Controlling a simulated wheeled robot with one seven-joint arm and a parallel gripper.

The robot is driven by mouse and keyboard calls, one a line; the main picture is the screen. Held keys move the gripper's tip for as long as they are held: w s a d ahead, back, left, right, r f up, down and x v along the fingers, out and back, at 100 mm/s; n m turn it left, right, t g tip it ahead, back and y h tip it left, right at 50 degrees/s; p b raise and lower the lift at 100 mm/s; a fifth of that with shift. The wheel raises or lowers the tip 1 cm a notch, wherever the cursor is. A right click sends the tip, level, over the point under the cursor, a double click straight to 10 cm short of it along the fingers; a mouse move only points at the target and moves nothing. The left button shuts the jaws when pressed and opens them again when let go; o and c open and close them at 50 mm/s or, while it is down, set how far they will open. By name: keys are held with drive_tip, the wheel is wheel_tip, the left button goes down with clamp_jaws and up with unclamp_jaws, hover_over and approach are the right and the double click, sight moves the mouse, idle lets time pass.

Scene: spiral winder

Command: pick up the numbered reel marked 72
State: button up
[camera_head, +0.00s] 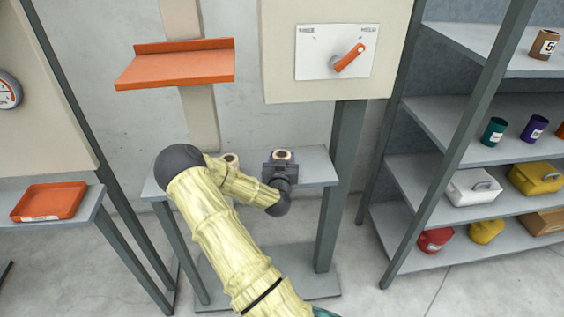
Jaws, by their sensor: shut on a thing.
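My gripper (280,166) is dark and reaches over the small grey table (318,171) under the switch panel. It is shut on a purple reel (291,155) with a tan core, which shows just behind the jaws. The reel's number is hidden, and I cannot tell whether it still touches the table. Another reel's tan top (232,159) shows left of it, mostly hidden by my pale yellow arm. On the right rack stand a teal reel (494,131), a purple reel (534,128) and a brown reel (545,43) whose label starts with 5.
A switch panel with an orange lever (350,57) hangs above the table. An orange shelf (178,67) juts out at upper left. An orange tray (48,202) lies on a left bench. The rack's lower shelves hold a white toolbox (474,188) and a yellow one (537,178).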

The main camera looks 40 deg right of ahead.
drive_tip(key=shift+r, duration=0.1)
wheel_tip(320, 180, up, 10)
drive_tip(key=shift+f+b, duration=0.1)
drive_tip(key=shift+b, duration=0.35)
idle(0.5)
drive_tip(key=shift+d, duration=0.1)
